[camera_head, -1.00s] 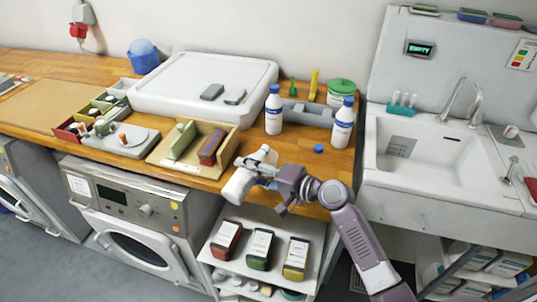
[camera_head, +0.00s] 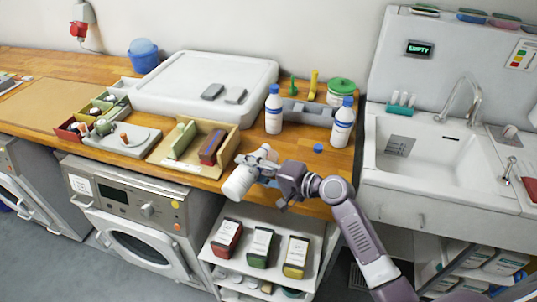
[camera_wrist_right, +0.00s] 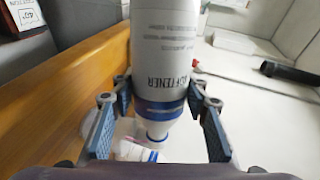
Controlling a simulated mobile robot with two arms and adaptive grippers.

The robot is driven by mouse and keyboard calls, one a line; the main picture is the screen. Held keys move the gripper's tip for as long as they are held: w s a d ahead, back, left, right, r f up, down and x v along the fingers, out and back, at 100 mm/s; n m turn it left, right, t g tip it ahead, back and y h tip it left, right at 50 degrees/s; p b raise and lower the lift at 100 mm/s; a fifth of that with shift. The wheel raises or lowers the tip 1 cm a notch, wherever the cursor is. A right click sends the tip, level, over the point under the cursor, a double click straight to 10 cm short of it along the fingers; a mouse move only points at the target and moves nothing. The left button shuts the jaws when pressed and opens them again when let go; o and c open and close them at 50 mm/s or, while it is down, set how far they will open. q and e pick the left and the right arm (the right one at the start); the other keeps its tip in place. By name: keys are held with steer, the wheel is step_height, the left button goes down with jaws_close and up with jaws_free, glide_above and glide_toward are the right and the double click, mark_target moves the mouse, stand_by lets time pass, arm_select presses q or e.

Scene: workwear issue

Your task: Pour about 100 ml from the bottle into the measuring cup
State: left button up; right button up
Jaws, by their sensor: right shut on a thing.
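My right gripper (camera_head: 264,170) is shut on a white bottle (camera_head: 239,184) at the front edge of the wooden counter. In the right wrist view the bottle (camera_wrist_right: 165,50) reads "SOFTENER" and sits between both fingers (camera_wrist_right: 157,112). It is steeply tilted, its base toward the lower left in the head view. Its blue-banded neck (camera_wrist_right: 157,112) shows no cap. A loose blue cap (camera_head: 318,148) lies on the counter. A whitish shape (camera_head: 264,153) shows behind the gripper; I cannot tell whether it is the measuring cup. Liquid flow cannot be made out. My left gripper is not in view.
Two white bottles with blue caps stand behind, one left (camera_head: 273,110) and one right (camera_head: 343,123). A wooden tray (camera_head: 168,163) lies left of the gripper. A sink (camera_head: 425,150) is at the right. Below, a shelf holds several boxes (camera_head: 262,246).

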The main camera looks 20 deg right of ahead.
steer(key=shift+r, duration=0.2)
steer(key=shift+s+a+p, duration=0.35)
steer(key=shift+a, duration=0.1)
stand_by(0.4)
steer(key=shift+r+m+y+p, duration=0.3)
steer(key=shift+r+m+p, duration=0.15)
steer(key=shift+m+p, duration=0.2)
stand_by(1.7)
steer(key=shift+a, duration=0.1)
steer(key=f+n+b, duration=0.1)
steer(key=b, duration=0.1)
steer(key=f+b, duration=0.1)
steer(key=f+n+b, duration=0.1)
steer(key=b, duration=0.1)
steer(key=shift+s+a+f+n+t+h+b, duration=0.15)
steer(key=shift+s+f+n+t+h+b, duration=0.15)
steer(key=shift+n+h+b, duration=0.1)
steer(key=shift+r, duration=0.3)
steer(key=shift+w+f+n+b, duration=0.15)
steer(key=shift+n+b, duration=0.2)
steer(key=shift+n, duration=0.2)
steer(key=shift+t+h, duration=0.3)
